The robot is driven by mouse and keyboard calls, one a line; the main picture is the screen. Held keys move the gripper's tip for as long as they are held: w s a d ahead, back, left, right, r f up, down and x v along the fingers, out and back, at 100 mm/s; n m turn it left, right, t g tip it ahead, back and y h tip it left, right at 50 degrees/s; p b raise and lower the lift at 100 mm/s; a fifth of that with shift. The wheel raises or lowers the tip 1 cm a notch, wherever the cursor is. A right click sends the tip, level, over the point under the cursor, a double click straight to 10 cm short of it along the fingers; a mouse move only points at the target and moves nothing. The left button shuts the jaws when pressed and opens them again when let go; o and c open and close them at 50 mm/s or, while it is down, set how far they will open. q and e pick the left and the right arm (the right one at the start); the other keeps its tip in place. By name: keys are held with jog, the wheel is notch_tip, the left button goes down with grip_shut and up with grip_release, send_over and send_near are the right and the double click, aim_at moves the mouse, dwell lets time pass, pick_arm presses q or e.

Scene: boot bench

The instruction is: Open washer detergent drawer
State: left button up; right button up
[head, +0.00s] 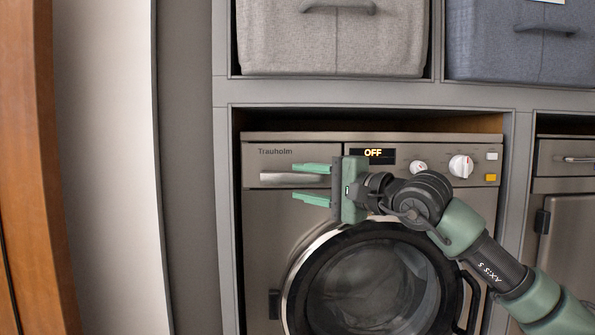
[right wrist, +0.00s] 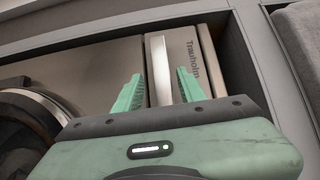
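The washer (head: 262,225) stands in a grey cabinet bay in the head view. Its detergent drawer (head: 265,164), marked Trauholm, is at the top left of the front and looks shut. The drawer's pale handle (head: 275,178) runs along its lower part. My right gripper (head: 294,181) is open in front of the drawer, fingers pointing left, one above and one below the handle's level. In the right wrist view, the handle (right wrist: 160,60) appears between the two green fingertips (right wrist: 159,75); contact cannot be told. The handle's right part is hidden behind the gripper. My left gripper is not in view.
The round washer door (head: 370,290) is shut below my right arm. A display reading OFF (head: 373,153), a white knob (head: 461,166) and buttons sit right of the drawer. Fabric bins (head: 330,40) fill the shelf above. Another appliance (head: 565,190) stands at the right.

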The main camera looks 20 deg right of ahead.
jog(key=shift+p+x, duration=0.35)
jog(key=shift+x, duration=0.65)
grip_shut()
